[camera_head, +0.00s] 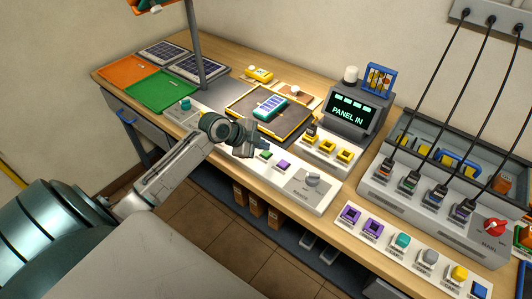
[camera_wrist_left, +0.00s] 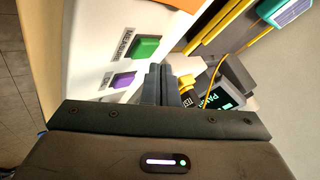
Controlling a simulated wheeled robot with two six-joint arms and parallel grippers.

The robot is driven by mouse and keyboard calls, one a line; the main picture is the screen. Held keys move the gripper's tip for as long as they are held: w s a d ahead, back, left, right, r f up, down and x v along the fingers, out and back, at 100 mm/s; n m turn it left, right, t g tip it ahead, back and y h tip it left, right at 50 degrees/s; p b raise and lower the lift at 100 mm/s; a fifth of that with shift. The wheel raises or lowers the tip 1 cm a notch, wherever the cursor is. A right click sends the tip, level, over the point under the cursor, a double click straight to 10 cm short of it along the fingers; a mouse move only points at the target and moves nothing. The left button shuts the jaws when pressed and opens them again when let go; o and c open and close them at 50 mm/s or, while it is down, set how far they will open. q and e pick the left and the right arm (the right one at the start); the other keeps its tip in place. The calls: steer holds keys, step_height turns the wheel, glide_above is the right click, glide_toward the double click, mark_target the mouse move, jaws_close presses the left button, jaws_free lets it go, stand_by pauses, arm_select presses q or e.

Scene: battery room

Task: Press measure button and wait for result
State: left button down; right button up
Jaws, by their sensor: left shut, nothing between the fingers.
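The green measure button (camera_head: 266,154) sits on the white control strip (camera_head: 322,202) along the bench front. In the left wrist view the green button (camera_wrist_left: 146,47) shows beside its label, just up and left of my fingertips. My left gripper (camera_head: 254,147) is shut and empty, close beside the button; I cannot tell whether it touches anything. Its closed fingers (camera_wrist_left: 165,78) also show in the wrist view. The display (camera_head: 352,112) reads "PANEL IN" with several green blocks above. A small panel with a teal frame (camera_head: 270,107) lies on the dark test plate. My right gripper is not in view.
Yellow sockets (camera_head: 327,145) stand behind. A grey unit with black cables (camera_head: 432,205) is at right. Green (camera_head: 161,91) and orange trays lie far left.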

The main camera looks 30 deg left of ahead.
mark_target(263, 154)
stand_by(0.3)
arm_select(q)
steer(key=shift+f+b, duration=0.3)
steer(key=shift+f, duration=0.1)
steer(key=shift+f+b, duration=0.3)
steer(key=shift+f, duration=0.15)
stand_by(0.5)
steer(key=shift+r, duration=0.15)
steer(key=shift+r+p, duration=0.55)
steer(key=shift+r, duration=0.15)
step_height(263, 154, up, 5)
steer(key=p, duration=0.3)
steer(key=shift+p, duration=0.4)
